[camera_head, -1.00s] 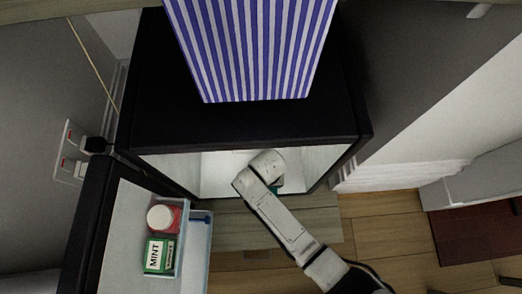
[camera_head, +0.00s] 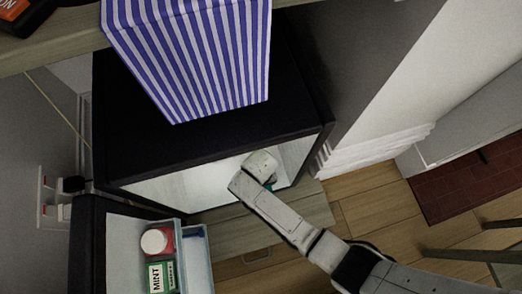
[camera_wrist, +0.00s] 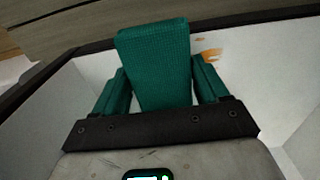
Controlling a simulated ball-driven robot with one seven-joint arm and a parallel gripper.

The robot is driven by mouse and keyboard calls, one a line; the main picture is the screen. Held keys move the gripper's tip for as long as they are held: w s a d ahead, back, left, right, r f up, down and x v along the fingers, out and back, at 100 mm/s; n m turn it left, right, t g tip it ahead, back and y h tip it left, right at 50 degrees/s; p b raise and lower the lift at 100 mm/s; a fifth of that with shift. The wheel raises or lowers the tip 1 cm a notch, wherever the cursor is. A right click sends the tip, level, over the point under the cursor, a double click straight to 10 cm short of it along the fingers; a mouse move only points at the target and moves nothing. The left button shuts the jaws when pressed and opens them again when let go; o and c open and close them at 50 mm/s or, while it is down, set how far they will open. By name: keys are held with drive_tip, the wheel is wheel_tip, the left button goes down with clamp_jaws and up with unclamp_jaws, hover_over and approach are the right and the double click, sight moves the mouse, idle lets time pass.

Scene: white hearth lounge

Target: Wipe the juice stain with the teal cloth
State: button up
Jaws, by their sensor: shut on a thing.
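The teal cloth (camera_wrist: 155,60) fills the middle of the wrist view as a folded, textured block. My gripper (camera_wrist: 160,88) is shut on it, with teal pieces at both sides. An orange juice stain (camera_wrist: 210,55) shows on the white surface just right of the cloth's upper part, with a smaller spot above it. Whether the cloth touches that surface I cannot tell. In the head view, my gripper reaches into the white interior of the black cabinet (camera_head: 215,135), where a sliver of teal shows beside my arm's end. The stain is hidden there.
A blue-and-white striped box (camera_head: 195,60) stands on the cabinet. At lower left, a light-blue tray (camera_head: 184,262) holds a mint box (camera_head: 160,278) and a red container with a white lid (camera_head: 156,242). The cabinet's walls closely surround my gripper. Wooden floor (camera_head: 375,205) lies open at right.

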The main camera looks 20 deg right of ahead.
drive_tip(key=shift+a, duration=1.85)
drive_tip(key=shift+a+f, duration=0.15)
drive_tip(key=shift+a, duration=1.4)
wheel_tip(320, 180, up, 6)
drive_tip(key=p, duration=0.5)
drive_tip(key=shift+w+p, duration=0.1)
drive_tip(key=shift+p, duration=0.3)
wheel_tip(320, 180, up, 3)
drive_tip(key=p, duration=0.3)
